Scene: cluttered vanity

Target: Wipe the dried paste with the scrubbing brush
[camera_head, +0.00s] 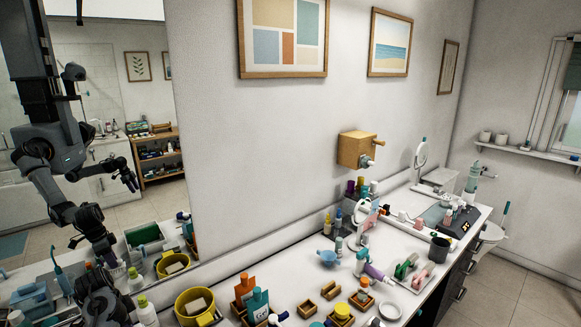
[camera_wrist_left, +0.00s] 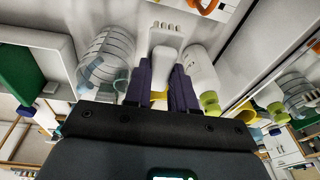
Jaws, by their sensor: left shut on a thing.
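My left gripper (camera_wrist_left: 165,95) is shut on a white brush-like tool (camera_wrist_left: 163,50), which I take to be the scrubbing brush. It stands out between the two dark purple fingers, with a row of small white nubs at its far end. In the head view the left gripper (camera_head: 100,300) is a dark shape at the bottom left edge, and its fingertips and the brush cannot be made out there. I cannot make out any dried paste in either view. My right gripper does not show directly; dark arm parts appear in the mirror.
A clear cup (camera_wrist_left: 106,60) and a white bottle with a green cap (camera_wrist_left: 204,75) flank the fingers closely. A green-capped bottle (camera_head: 147,312) and yellow cup (camera_head: 190,307) stand right of the gripper. The counter (camera_head: 290,285) is crowded rightward. A mirror (camera_head: 185,215) stands behind.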

